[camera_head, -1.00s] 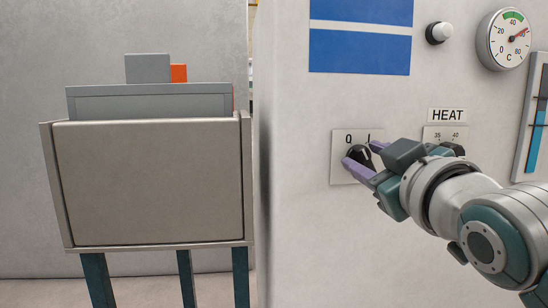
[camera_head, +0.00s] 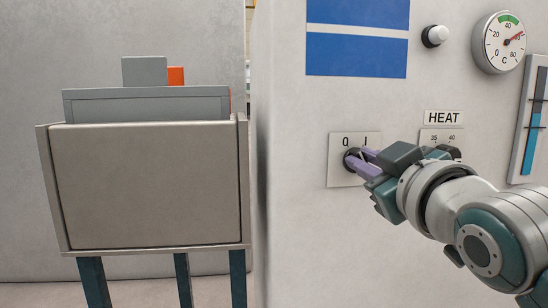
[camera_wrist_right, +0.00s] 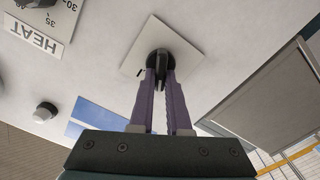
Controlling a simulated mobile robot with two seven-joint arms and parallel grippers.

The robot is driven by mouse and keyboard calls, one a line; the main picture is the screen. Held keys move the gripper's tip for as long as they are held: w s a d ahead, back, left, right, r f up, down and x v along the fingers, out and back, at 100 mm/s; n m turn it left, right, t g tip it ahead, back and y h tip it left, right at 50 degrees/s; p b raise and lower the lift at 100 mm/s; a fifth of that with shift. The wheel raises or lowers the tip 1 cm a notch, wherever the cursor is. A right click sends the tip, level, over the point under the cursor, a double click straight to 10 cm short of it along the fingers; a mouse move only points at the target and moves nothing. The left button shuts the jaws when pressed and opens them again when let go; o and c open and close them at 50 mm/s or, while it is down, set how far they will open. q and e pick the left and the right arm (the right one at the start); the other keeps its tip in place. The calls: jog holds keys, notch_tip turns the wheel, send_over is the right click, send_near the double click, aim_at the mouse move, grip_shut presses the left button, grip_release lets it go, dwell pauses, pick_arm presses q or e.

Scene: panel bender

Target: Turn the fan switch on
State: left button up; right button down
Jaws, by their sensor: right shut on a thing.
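The fan switch (camera_head: 351,160) is a black rotary knob on a pale square plate (camera_head: 340,177) marked with a 0-like sign and I, on the grey panel wall. My right gripper (camera_head: 359,160) reaches in from the right, its purple fingers shut on the knob and hiding most of it in the head view. In the right wrist view, the black knob (camera_wrist_right: 160,62) sits between the two fingertips (camera_wrist_right: 160,78), in front of the plate (camera_wrist_right: 186,52). The knob's exact angle is hard to read. My left gripper is not in view.
A HEAT dial (camera_head: 443,137) is right of the switch, partly behind my right gripper. Above are a white button (camera_head: 436,36) and a round temperature gauge (camera_head: 505,42). A blue-barred level gauge (camera_head: 533,125) is at far right. A grey box on legs (camera_head: 150,190) stands left.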

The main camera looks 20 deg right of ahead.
jog(key=shift+r+m+p, duration=0.2)
jog(key=shift+m+p, duration=0.6)
jog(key=shift+p, duration=0.3)
jog(key=shift+s+d+f+m+p, duration=0.1)
jog(key=shift+d+m+p, duration=0.05)
jog(key=shift+m+p, duration=1.4)
jog(key=shift+w+d+f+m+p, duration=0.15)
jog(key=shift+m+p, duration=1.05)
jog(key=shift+m, duration=0.6)
jog(key=shift+s+d+r+m+p, duration=0.1)
jog(key=shift+s+d+m+p, duration=0.05)
jog(key=shift+m+p, duration=1.4)
jog(key=shift+f+m, duration=0.1)
jog(key=shift+m, duration=0.3)
jog(key=c, duration=0.9)
grip_release()
jog(key=shift+s, duration=0.1)
